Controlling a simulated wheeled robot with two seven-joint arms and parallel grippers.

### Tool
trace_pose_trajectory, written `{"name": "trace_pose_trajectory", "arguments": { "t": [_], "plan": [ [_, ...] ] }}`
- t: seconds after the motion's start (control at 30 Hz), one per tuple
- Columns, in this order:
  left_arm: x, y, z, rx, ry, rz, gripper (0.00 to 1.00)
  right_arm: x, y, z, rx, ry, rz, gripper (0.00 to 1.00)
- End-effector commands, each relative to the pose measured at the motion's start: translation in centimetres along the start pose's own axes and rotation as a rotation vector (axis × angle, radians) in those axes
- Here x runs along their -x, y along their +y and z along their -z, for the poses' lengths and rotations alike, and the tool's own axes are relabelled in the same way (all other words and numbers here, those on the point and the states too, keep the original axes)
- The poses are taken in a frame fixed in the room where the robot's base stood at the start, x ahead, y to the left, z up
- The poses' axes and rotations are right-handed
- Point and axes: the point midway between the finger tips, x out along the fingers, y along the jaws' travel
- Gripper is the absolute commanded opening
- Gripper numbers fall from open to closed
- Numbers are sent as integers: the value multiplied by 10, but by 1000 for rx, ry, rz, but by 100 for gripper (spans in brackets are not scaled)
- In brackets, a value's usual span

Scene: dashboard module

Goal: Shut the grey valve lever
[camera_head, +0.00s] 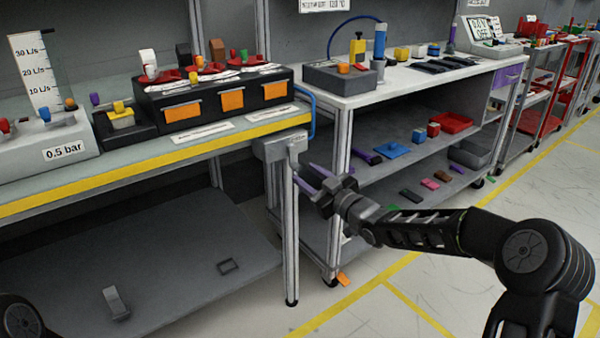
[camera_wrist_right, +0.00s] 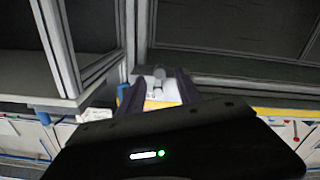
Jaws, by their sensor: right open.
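The grey valve (camera_head: 280,146) is a box on the front right corner of the left workbench. Its grey lever (camera_head: 294,157) points down from the box's face. My right gripper (camera_head: 307,177) is open, with its purple fingers pointing at the lever from the right and a little below. In the right wrist view the purple fingers (camera_wrist_right: 160,82) stand apart, with a light grey part of the valve (camera_wrist_right: 151,82) showing between them. I cannot tell whether either finger touches the lever. My left gripper is not in view.
The left workbench's yellow edge (camera_head: 150,169) and a bench leg (camera_head: 291,240) are close to the right gripper. A second bench (camera_head: 400,80) with a loaded lower shelf stands behind. The floor at the right is mostly clear.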

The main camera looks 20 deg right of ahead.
Motion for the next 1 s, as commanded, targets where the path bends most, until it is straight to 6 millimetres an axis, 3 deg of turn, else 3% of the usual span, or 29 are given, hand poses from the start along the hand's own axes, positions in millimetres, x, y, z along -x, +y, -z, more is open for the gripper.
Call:
{"name": "trace_pose_trajectory", "arguments": {
  "t": [0.23,0.57,1.0],
  "plan": [
    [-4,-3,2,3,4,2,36,-33,-1,-1,-1,1,0,41],
    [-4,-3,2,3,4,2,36,-38,0,-1,-1,-1,0,41],
    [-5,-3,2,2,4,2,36,-38,0,-1,-1,-1,0,6]
  ]
}}
